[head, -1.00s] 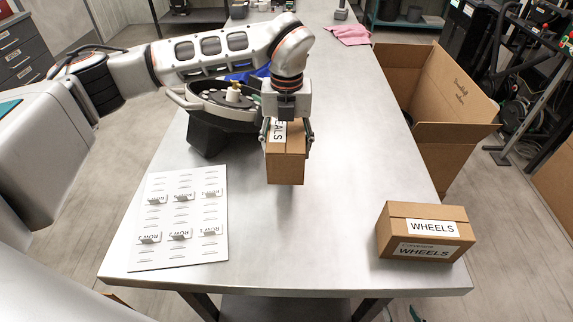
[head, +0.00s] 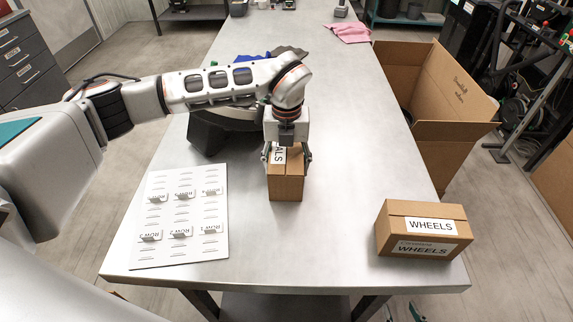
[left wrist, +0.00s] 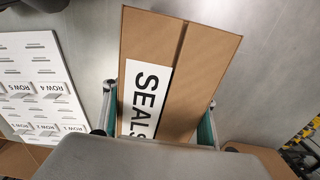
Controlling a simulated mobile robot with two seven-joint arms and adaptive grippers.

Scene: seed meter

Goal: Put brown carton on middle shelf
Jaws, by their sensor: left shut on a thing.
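A brown carton marked SEALS (head: 286,184) is held upright in my left gripper (head: 287,157), over the middle of the metal table. In the left wrist view the carton (left wrist: 200,85) fills the space between the two fingers (left wrist: 160,115), one on each side. Whether its base touches the table is unclear. A second brown carton, marked WHEELS (head: 399,233), sits at the table's near right corner, apart from the gripper. My right gripper is not seen. I cannot make out a middle shelf.
A white board with ROW labels (head: 218,245) lies at the table's near left. A dark device (head: 207,133) stands behind the arm. A large open cardboard box (head: 455,130) is right of the table. A pink cloth (head: 349,32) lies far back.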

